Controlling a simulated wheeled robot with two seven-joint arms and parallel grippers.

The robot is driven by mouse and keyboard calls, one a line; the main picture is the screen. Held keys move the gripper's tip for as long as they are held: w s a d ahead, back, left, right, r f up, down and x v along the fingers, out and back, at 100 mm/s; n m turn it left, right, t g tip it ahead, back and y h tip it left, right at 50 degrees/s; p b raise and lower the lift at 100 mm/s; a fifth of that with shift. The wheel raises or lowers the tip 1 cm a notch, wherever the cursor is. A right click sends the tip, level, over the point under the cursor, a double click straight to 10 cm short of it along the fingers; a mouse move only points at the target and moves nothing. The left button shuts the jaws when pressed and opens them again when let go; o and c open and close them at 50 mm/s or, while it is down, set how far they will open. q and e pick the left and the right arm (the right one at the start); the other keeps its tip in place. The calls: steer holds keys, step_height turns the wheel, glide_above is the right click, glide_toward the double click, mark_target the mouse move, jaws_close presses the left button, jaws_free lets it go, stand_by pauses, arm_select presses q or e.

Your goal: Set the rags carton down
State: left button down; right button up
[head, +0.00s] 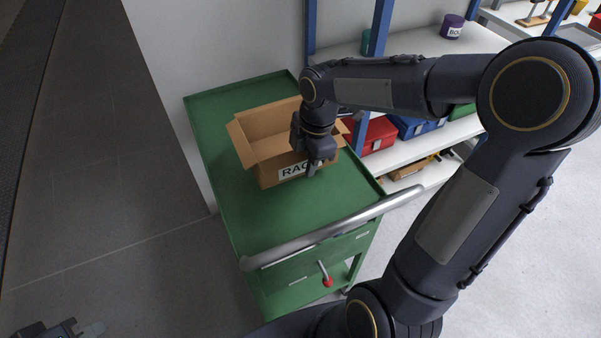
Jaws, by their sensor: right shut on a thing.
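The rags carton (267,172) is an open brown cardboard box with its flaps spread and a white label whose visible letters read "RAG". It is upright over the top of a green cart (233,212), and appears to rest on it. My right gripper (314,168) is shut on the carton's near wall, beside the label, and hides part of it. My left gripper (98,327) is at the bottom left corner, low and far from the cart. Its fingers are only partly in view.
The cart has a silver push handle (330,228) and a red-knobbed lever (327,281) at its near end. Blue-framed shelves (440,145) with a red box (373,136) and other boxes stand to the right. Green top is bare around the carton. Floor at left is clear.

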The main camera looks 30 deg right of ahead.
steer(key=f, duration=0.1)
steer(key=a+f, duration=0.1)
steer(key=f, duration=0.1)
steer(key=shift+w+a+f, duration=0.15)
steer(key=shift+w+f, duration=0.15)
steer(key=shift+f, duration=0.05)
steer(key=shift+f+b, duration=0.3)
steer(key=shift+f, duration=0.2)
steer(key=shift+f, duration=0.2)
steer(key=o, duration=1)
steer(key=shift+r, duration=0.1)
steer(key=shift+o, duration=0.2)
